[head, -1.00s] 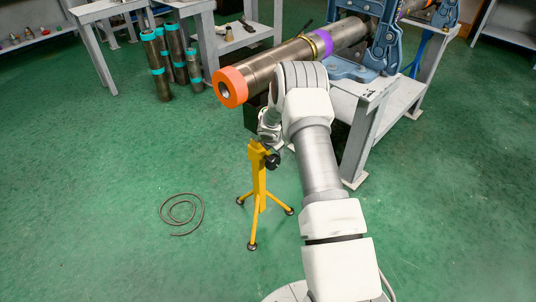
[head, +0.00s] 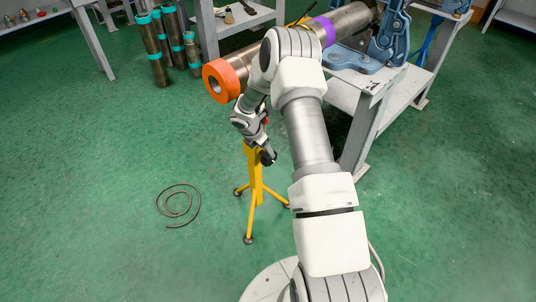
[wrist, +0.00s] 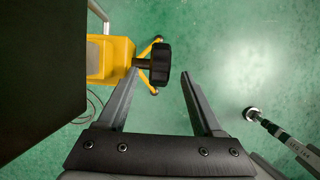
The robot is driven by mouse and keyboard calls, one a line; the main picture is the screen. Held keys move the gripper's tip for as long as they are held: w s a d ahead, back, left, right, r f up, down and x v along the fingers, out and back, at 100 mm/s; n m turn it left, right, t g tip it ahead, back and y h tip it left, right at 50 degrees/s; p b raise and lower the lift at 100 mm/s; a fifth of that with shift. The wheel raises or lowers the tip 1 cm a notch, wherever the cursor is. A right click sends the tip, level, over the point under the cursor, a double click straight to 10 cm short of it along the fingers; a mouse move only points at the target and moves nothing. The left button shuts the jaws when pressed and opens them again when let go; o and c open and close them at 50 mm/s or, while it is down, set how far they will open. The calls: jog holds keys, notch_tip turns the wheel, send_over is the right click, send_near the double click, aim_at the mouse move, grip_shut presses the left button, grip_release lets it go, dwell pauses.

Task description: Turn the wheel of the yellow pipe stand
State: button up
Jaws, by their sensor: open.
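The yellow pipe stand (head: 256,190) stands on its tripod legs on the green floor, below the orange-ended pipe. Its black wheel (wrist: 160,65) sticks out to the right of the yellow body (wrist: 110,57) in the wrist view. In the head view the wheel (head: 268,157) is small and partly covered by my gripper (head: 262,146). In the wrist view my gripper (wrist: 158,80) is open, with its two dark fingers spread. The wheel lies ahead, near the left finger's tip. Nothing is held, and I cannot tell whether finger and wheel touch.
The long pipe with the orange end (head: 221,81) juts out from the blue vise (head: 390,35) on the grey bench (head: 345,90). Dark pipes with teal bands (head: 158,55) stand at the back left. A cable coil (head: 178,205) lies on the otherwise clear floor at left.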

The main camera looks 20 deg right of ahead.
aim_at(269, 158)
jog(key=b+x, duration=0.1)
jog(key=x, duration=0.5)
grip_shut()
